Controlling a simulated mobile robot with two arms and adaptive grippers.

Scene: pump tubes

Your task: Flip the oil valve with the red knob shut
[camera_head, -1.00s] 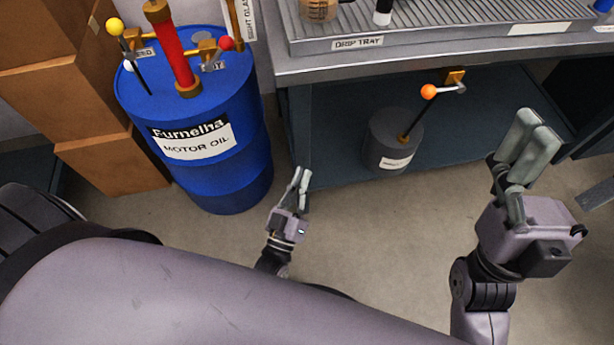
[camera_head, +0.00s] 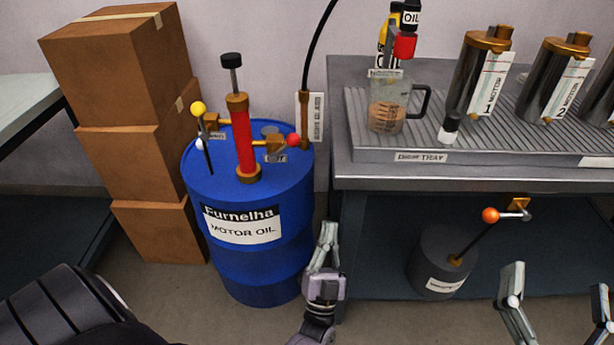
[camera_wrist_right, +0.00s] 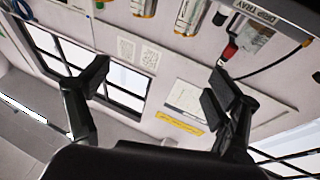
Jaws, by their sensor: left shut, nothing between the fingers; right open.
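The valve's red knob (camera_head: 293,140) is on a short lever on the right side of the pump fittings, on top of the blue motor oil drum (camera_head: 250,265), above a small tag. The pump has a red cylinder (camera_head: 241,140). My left gripper (camera_head: 328,232) is shut and empty. In the picture it is just right of the drum, lower than the red knob and apart from it. My right gripper (camera_head: 556,283) is open and empty at the lower right, far from the drum. Its spread fingers also show in the right wrist view (camera_wrist_right: 160,78), with nothing between them.
A yellow knob (camera_head: 198,108) is on the pump's left side. Stacked cardboard boxes (camera_head: 158,190) stand left of the drum. A bench with a drip tray (camera_head: 500,158), jug (camera_head: 388,105) and cylinders is at right. An orange knob (camera_head: 490,215) is beneath it.

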